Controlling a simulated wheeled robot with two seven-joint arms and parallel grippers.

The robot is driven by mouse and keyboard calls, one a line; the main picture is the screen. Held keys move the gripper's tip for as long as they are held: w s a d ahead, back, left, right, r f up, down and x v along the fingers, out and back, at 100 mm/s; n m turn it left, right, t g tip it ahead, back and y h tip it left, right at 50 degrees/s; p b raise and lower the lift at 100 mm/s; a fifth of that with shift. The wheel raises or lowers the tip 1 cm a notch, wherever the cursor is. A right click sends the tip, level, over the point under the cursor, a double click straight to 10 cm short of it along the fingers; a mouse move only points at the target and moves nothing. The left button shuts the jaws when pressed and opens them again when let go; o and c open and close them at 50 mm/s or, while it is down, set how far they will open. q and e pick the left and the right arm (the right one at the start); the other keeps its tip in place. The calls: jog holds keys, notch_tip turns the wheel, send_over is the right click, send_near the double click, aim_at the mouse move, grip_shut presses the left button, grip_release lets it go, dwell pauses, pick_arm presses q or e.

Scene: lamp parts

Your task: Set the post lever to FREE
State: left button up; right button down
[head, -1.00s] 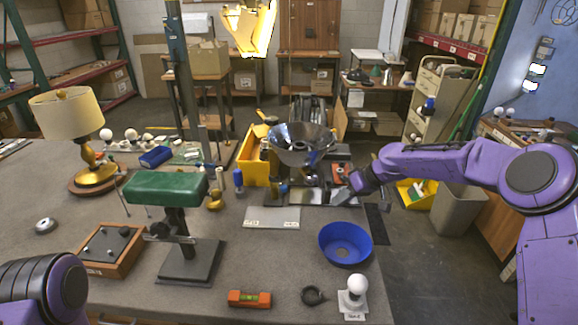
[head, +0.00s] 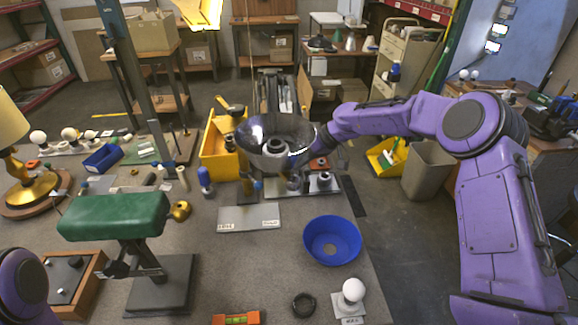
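A shiny, see-through bowl-shaped shade (head: 275,143) sits raised above a dark fixture base (head: 310,187) at the back right of the bench. Small upright parts, one with a blue end (head: 257,185), stand below it; I cannot tell which is the post lever or how it is set. A grey plate (head: 249,218) with two small white labels, too small to read, lies in front. My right gripper (head: 316,146) is at the shade's right rim; its fingers are mostly hidden, and contact is unclear. My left arm shows only at the lower left; its gripper is out of view.
A green padded stand (head: 115,216), blue bowl (head: 332,240), white bulb on a block (head: 352,292), black ring (head: 303,305) and orange level (head: 236,318) occupy the front. A yellow bin (head: 218,150) stands left of the shade. Bare bench lies around the bowl.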

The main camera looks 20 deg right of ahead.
aim_at(251, 177)
jog(key=w+a+f+p, duration=0.1)
jog(key=a+f+p, duration=0.4)
jog(key=a, duration=0.3)
jog(key=shift+w+a+f, duration=0.2)
jog(key=shift+w+a, duration=0.1)
jog(key=shift+w, duration=0.05)
jog(key=shift+w+f, duration=0.1)
